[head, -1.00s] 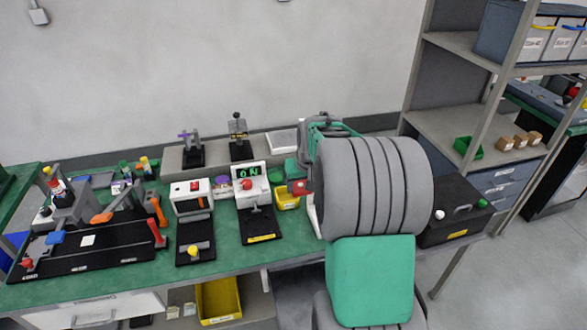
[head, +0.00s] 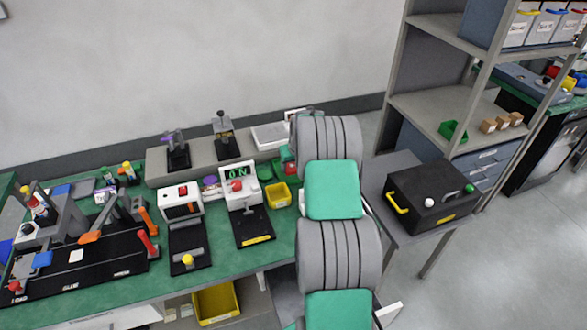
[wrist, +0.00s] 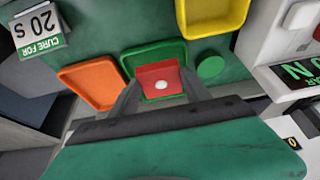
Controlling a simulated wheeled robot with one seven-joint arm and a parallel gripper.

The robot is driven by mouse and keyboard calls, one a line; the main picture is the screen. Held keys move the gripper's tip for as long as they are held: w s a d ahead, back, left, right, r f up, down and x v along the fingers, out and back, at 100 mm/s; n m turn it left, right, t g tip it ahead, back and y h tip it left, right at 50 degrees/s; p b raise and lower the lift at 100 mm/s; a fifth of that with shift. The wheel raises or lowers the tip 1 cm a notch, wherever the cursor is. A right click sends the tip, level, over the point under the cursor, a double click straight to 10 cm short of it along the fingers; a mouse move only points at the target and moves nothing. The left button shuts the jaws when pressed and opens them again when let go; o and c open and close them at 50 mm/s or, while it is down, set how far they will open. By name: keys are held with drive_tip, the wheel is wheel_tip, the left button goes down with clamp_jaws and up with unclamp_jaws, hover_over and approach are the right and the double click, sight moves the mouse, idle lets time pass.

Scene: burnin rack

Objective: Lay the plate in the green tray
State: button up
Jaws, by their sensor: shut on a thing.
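In the wrist view, my gripper (wrist: 163,97) is shut on the red plate (wrist: 150,72), which has a white round spot on its face. The green tray (wrist: 130,59) lies on the bench behind the plate in this view, and its rim shows around the plate's far side and sides. The plate overlaps the tray's opening in the picture; I cannot tell whether it touches the tray floor. In the head view, my arm hides the gripper and most of that spot.
An orange tray (wrist: 92,82) lies left of the green tray. A yellow tray (wrist: 213,14) and a green disc (wrist: 211,67) lie to its right. A "CURE FOR 20 S" sign (wrist: 38,30) stands left. A white device (head: 241,188) and a black box (head: 430,196) flank my arm.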

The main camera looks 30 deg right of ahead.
sight(295, 169)
drive_tip(key=shift+w+d+f, duration=0.25)
drive_tip(key=shift+f, duration=0.05)
wheel_tip(295, 169, down, 3)
drive_tip(key=shift+d+f+p, duration=0.1)
drive_tip(key=shift+p, duration=0.85)
drive_tip(key=shift+f, duration=0.15)
drive_tip(key=shift+f+b, duration=0.15)
drive_tip(key=shift+b, duration=0.25)
drive_tip(key=o, duration=1.2)
drive_tip(key=shift+o, duration=0.2)
